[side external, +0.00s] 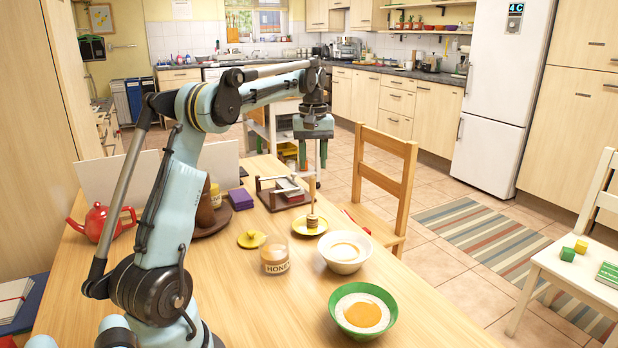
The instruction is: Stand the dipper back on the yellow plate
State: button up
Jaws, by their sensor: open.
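The wooden honey dipper (312,208) stands upright on the small yellow plate (298,230), with its ribbed head down and its thin handle pointing up. The plate lies near the far right edge of the wooden table. My gripper (313,164) is above the dipper, its two green fingers pointing down and spread apart. Its fingertips are around or just above the top of the handle; I cannot tell if they touch it. The gripper holds nothing that I can see.
A honey jar (275,256), a yellow lid (251,239), a white bowl (344,255) and a green bowl (347,328) stand nearer. A dark rack (270,204), purple block (241,199) and red teapot (99,221) are behind or left. A chair (388,180) stands beyond the edge.

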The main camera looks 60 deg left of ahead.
notch_tip(320, 180, up, 3)
jog(key=shift+r, duration=0.2)
jog(key=shift+d+r, duration=0.15)
jog(key=s+d+m+t+y, duration=0.1)
jog(key=s+d+m+t, duration=0.15)
jog(key=d+m, duration=0.95)
jog(key=s+d+f+t, duration=0.2)
jog(key=s+d+f, duration=0.2)
jog(key=d, duration=0.4)
jog(key=s+d+f+m+t+h, duration=0.1)
jog(key=s+d+f, duration=0.3)
jog(key=d, duration=0.5)
jog(key=shift+d+f+m+t, duration=0.3)
jog(key=shift+f+t, duration=0.1)
jog(key=shift+t, duration=0.45)
